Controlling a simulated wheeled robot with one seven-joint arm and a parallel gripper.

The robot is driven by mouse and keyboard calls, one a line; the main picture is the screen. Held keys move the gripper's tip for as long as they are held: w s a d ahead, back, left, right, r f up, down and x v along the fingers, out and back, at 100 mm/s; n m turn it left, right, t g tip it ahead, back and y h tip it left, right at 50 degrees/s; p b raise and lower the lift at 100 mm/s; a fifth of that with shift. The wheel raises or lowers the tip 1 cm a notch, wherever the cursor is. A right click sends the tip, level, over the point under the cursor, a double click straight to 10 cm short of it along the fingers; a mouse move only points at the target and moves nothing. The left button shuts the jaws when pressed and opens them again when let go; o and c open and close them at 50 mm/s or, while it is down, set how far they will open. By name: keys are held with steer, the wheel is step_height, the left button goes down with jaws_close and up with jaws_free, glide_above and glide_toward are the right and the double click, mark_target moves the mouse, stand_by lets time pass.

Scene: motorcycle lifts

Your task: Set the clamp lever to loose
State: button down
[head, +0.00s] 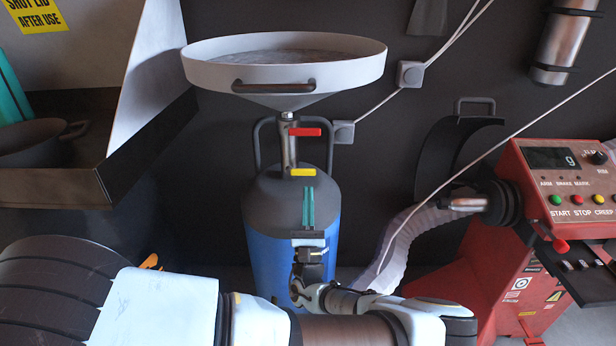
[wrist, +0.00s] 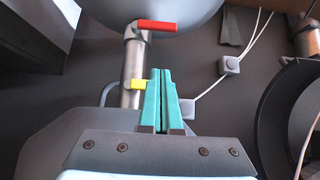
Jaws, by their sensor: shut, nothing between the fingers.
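A metal tube (head: 289,155) rises from a blue tank with a dark top (head: 263,240) to a wide white pan (head: 215,72). A red lever (head: 305,131) sticks out to the right from the upper tube, and a shorter yellow lever (head: 302,172) from the lower tube. No label shows which is the clamp lever. My gripper (head: 309,189) has teal fingers pointing up, shut and empty, just below the yellow lever in the head view. In the wrist view the fingers (wrist: 166,72) overlap the yellow lever's right end (wrist: 138,85); contact cannot be told. The red lever (wrist: 157,26) is above the fingertips.
A dark looped handle (head: 262,145) flanks the tube. A red control console (head: 560,180) with coloured buttons stands right. A bin with a raised lid (head: 95,190) is at left, a dark tyre (head: 50,290) below it. Wall boxes (head: 410,74) carry white cables behind the pan.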

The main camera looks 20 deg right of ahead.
mark_target(302, 131)
steer(key=p+x, duration=0.2)
steer(key=x, duration=0.6)
steer(key=shift+w+r+p, duration=0.15)
steer(key=shift+r+p, duration=0.25)
steer(key=shift+w+d+r+p, duration=0.1)
steer(key=shift+r+p, duration=0.85)
steer(key=shift+r, duration=1)
